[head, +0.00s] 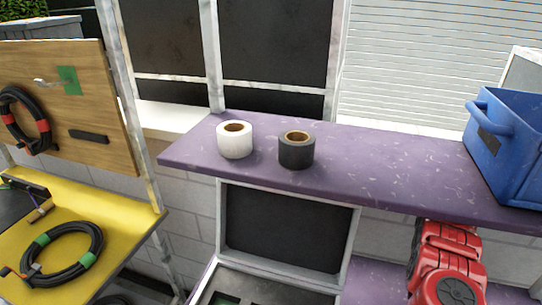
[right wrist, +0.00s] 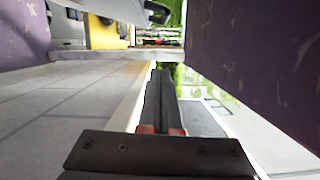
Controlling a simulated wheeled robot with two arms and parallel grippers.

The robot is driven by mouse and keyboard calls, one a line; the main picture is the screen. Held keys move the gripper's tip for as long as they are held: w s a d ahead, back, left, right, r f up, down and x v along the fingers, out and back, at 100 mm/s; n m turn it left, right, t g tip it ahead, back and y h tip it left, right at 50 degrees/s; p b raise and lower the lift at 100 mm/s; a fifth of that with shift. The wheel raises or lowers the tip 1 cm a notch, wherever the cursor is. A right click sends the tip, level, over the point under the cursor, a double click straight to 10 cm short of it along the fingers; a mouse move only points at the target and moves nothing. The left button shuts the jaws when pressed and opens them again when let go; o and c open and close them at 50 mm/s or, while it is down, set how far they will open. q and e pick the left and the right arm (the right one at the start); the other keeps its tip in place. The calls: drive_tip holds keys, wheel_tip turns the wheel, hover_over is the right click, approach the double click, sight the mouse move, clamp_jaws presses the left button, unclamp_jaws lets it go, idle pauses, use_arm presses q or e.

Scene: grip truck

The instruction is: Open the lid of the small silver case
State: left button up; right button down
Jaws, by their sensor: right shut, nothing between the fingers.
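The small silver case (head: 222,216) sits on the lower purple shelf in the head view, below the upper shelf. Its lid (head: 285,228) stands up, open, with a dark lining and a silver frame. The front of its base is cut off by the bottom edge; part of a dark and green interior shows. My right gripper (right wrist: 160,76) is shut and empty in the right wrist view, between purple surfaces. The case cannot be made out in that view. Neither gripper shows in the head view.
On the upper purple shelf (head: 390,170) stand a white tape roll (head: 235,144), a black tape roll (head: 296,153) and a blue crate (head: 515,150). Red reels (head: 445,265) are at the lower right. A yellow shelf (head: 125,215) with a coiled cable (head: 62,250) is at left.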

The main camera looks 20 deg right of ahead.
drive_tip(key=a+p, duration=0.9)
drive_tip(key=a, duration=0.2)
drive_tip(key=shift+s+a+r, duration=0.2)
drive_tip(key=shift+r, duration=0.2)
drive_tip(key=shift+f, duration=0.1)
